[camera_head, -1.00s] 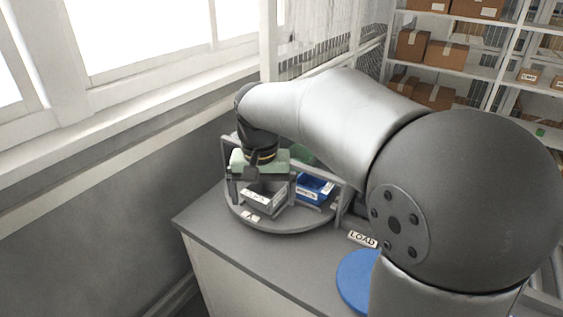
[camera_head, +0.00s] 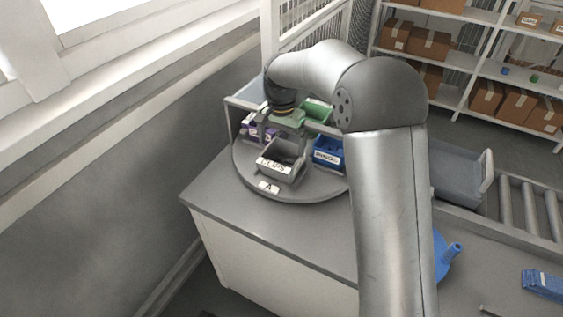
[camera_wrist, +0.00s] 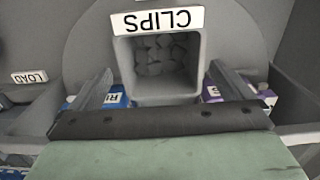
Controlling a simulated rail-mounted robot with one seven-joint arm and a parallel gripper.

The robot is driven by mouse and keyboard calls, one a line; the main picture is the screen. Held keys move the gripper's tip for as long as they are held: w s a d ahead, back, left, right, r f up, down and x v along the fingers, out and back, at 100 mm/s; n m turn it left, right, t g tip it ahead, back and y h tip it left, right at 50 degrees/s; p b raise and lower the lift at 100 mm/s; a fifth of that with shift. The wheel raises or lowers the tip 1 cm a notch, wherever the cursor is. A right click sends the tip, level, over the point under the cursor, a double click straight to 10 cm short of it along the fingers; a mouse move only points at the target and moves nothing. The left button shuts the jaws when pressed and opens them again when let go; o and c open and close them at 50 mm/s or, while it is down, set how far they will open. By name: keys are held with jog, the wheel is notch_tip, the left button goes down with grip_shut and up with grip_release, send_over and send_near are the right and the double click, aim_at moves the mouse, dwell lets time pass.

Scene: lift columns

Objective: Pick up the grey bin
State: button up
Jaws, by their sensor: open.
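The grey bin (camera_head: 287,153) stands on the round grey turntable (camera_head: 322,192), its white CLIPS label facing front. In the wrist view the grey bin (camera_wrist: 128,62) shows from above, upside down, with small grey pieces inside. My gripper (camera_wrist: 160,70) is open in the wrist view, with one dark finger on each side of the bin's near end. I cannot tell whether the fingers are level with its walls or above them. In the head view my gripper (camera_head: 287,125) is just behind and above the bin, with its fingers partly hidden.
A blue bin (camera_head: 327,152) stands right of the grey bin, a purple one (camera_head: 250,128) behind left, and a green one (camera_head: 318,110) behind. Grey divider walls stand on the turntable. A grey tray (camera_head: 462,172) and rollers lie at right. The counter front is clear.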

aim_at(281, 158)
jog(key=shift+w+f+p, duration=0.1)
jog(key=shift+f+p, duration=0.9)
jog(key=shift+f, duration=2.5)
jog(key=c, duration=0.7)
